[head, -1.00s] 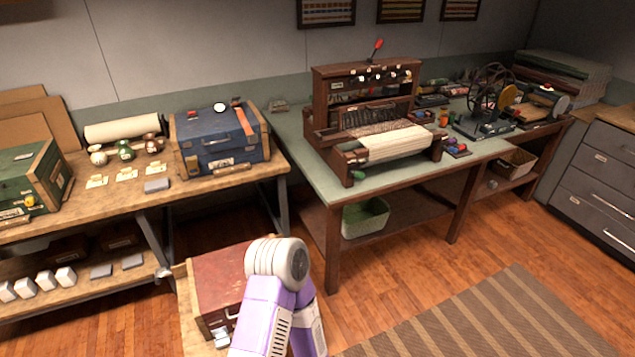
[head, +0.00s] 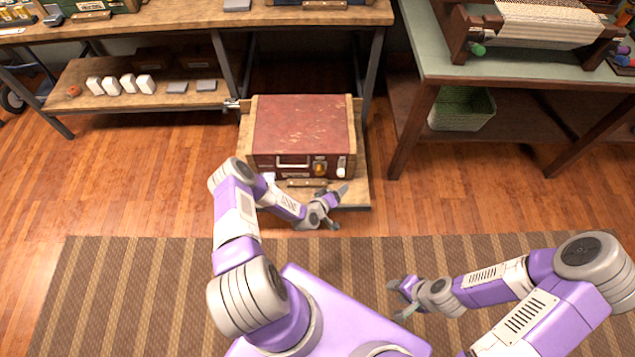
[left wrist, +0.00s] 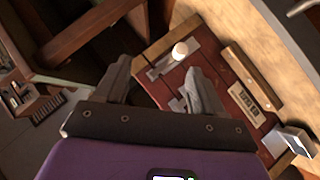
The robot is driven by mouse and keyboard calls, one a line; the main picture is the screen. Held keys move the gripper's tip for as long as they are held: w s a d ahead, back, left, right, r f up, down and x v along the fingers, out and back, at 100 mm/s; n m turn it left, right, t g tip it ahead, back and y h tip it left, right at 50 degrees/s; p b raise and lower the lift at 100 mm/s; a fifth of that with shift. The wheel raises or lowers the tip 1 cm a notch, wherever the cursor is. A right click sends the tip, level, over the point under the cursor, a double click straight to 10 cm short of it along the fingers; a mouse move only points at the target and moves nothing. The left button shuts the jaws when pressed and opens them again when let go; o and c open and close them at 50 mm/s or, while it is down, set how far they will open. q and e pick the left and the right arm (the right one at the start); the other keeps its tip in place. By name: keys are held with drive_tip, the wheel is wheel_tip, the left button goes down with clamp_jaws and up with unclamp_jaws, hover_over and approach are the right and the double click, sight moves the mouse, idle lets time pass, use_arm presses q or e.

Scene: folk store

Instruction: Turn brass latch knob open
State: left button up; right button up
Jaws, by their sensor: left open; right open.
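The red case (head: 302,125) sits on a low wooden platform in the head view. A brass latch knob (head: 320,168) is on the right part of its front, beside a small whitish fitting (head: 341,166). My left gripper (head: 340,207) is open and empty, low in front of the case's right side, apart from the knob. In the left wrist view its spread fingers (left wrist: 158,80) point at the red case front (left wrist: 225,80); the whitish fitting (left wrist: 180,51) shows beyond them. The brass knob is not clear there, perhaps behind a finger. My right gripper (head: 397,298) is open and empty over the rug.
A shelved workbench (head: 190,20) stands behind the case, with white blocks on its lower shelf. A green-topped loom table (head: 420,45) stands to the right, a green basket (head: 462,108) under it. The striped rug (head: 130,290) and wooden floor in front are clear of objects.

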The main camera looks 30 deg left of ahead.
sight(319, 173)
use_arm(q)
drive_tip(key=a+f+n+t+y+b, duration=0.25)
drive_tip(key=a+f+y, duration=0.2)
drive_tip(key=a, duration=0.55)
drive_tip(key=shift+g, duration=0.35)
drive_tip(key=b+x, duration=0.1)
drive_tip(key=x, duration=0.3)
drive_tip(key=b+x, duration=0.1)
drive_tip(key=x, duration=0.1)
drive_tip(key=shift+d+f+b, duration=0.15)
drive_tip(key=shift+f+b, duration=0.15)
drive_tip(key=shift+f, duration=0.05)
drive_tip(key=shift+w, duration=0.55)
use_arm(e)
wheel_tip(319, 173, down, 6)
drive_tip(key=shift+f, duration=0.25)
use_arm(q)
drive_tip(key=c, duration=1.1)
drive_tip(key=shift+o, duration=0.2)
